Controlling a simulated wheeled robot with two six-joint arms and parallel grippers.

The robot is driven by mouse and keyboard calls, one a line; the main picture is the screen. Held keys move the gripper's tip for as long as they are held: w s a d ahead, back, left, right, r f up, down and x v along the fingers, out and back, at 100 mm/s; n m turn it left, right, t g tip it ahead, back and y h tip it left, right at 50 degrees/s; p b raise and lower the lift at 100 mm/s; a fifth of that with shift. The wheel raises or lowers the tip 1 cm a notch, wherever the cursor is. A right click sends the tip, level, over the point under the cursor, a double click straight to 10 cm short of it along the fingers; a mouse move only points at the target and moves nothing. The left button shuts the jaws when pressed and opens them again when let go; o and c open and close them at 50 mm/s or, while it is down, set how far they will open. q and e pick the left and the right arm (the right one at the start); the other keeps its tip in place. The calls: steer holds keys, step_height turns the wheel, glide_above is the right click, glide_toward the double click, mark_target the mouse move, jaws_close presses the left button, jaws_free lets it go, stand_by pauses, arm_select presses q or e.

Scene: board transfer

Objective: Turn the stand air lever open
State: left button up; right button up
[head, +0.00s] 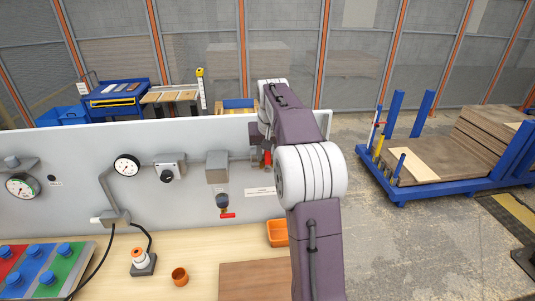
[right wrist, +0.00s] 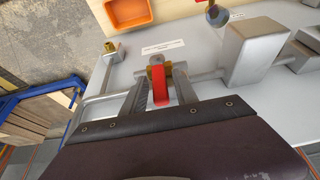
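A red lever (right wrist: 160,88) on a brass valve sits on a grey pipe on the panel (head: 75,145). It also shows in the head view (head: 267,158), partly hidden by my right arm, hanging downward. My right gripper (right wrist: 161,92) is at this lever, with one finger on each side. Small gaps show between the fingers and the lever, so the gripper looks open around it. A second red lever (head: 228,215) lies level under a dark round regulator (head: 223,201) lower on the panel. My left gripper is not in view.
Gauges (head: 126,166), a grey box (head: 217,166) and pipes stick out from the panel. Below, the bench holds an orange bin (head: 277,233), an orange cup (head: 180,275) and a brown board (head: 255,280). A blue cart (head: 435,170) with boards stands at the right.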

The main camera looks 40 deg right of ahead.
jaws_close()
stand_by(1.2)
